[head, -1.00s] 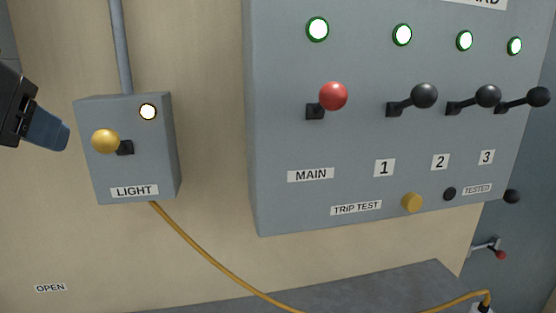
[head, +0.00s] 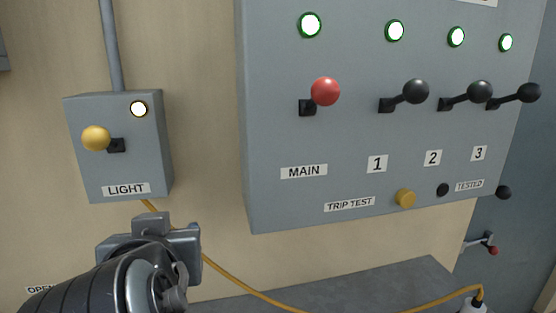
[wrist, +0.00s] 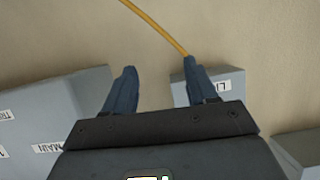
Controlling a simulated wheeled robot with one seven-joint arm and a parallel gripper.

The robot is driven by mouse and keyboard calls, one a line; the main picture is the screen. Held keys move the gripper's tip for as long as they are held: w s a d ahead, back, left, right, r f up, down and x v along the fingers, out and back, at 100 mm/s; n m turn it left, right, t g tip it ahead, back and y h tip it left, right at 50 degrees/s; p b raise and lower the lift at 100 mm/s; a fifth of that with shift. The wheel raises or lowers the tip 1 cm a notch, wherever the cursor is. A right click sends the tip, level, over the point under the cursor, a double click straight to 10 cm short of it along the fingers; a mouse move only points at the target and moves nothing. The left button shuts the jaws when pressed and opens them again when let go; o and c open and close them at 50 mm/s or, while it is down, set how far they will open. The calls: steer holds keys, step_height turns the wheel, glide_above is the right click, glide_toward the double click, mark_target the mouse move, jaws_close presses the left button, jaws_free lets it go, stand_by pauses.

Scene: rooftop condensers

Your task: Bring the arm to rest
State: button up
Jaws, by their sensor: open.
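My arm is at the lower left of the head view, below the grey light box (head: 152,172). Its fingertips do not show there. In the wrist view my gripper (wrist: 157,80) has its two blue fingers apart, with nothing between them but the tan wall. The light box shows behind the right finger in the wrist view (wrist: 232,82). Its yellow-knobbed lever (head: 97,138) sticks out to the left, and its lamp (head: 138,109) is lit.
A large grey panel (head: 270,140) fills the right, with a red MAIN lever (head: 325,91), black levers and several lit green-rimmed lamps. A yellow cable (head: 235,279) runs below the light box to a plug (head: 474,305). A grey ledge (head: 390,279) lies below the panel.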

steer(key=s+d+f+n, duration=0.1)
steer(key=s+d+f, duration=0.2)
steer(key=d+f, duration=0.7)
steer(key=s+d+f+n, duration=0.1)
steer(key=s+d+f, duration=0.2)
steer(key=d+f, duration=0.65)
steer(key=s+d+f+m+h, duration=0.1)
steer(key=s+d+f, duration=0.1)
steer(key=s+d, duration=0.6)
steer(key=s+d+f+m, duration=0.15)
steer(key=s+d, duration=0.35)
steer(key=s, duration=0.5)
steer(key=s+d+r+m+h, duration=0.1)
steer(key=s+d+r, duration=0.1)
steer(key=s, duration=0.4)
steer(key=s+d+r+m+t+h+b, duration=0.1)
steer(key=s+r, duration=0.1)
steer(key=s, duration=0.4)
steer(key=shift+s+d+r+t+h, duration=0.3)
steer(key=shift+d+r, duration=0.05)
steer(key=shift+r, duration=0.05)
